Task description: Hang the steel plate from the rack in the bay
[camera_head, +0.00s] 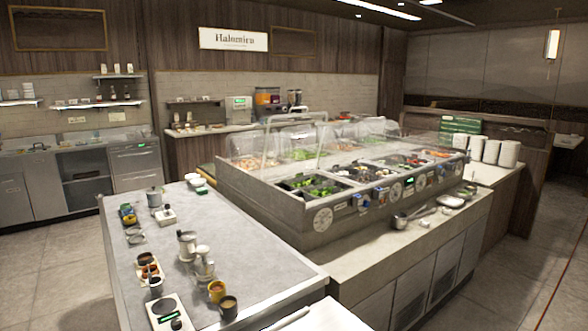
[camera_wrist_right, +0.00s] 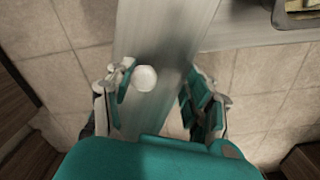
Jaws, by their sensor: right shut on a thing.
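In the right wrist view my right gripper (camera_wrist_right: 160,100) has its two teal-padded fingers on either side of a flat grey steel piece (camera_wrist_right: 165,35), which looks like the steel plate. The piece runs up to the top of the picture. A white round spot (camera_wrist_right: 145,78) shows on it near the left finger. The contact at the fingertips is hard to make out. Neither gripper shows in the head view. I cannot pick out the rack or the bay there.
A grey counter (camera_head: 190,225) carries pots, cups and a small scale (camera_head: 167,311). Behind it stands a topping station (camera_head: 300,210) with clear covers. White containers (camera_head: 490,151) stand at the right. Tiled floor (camera_head: 520,240) is open at the right.

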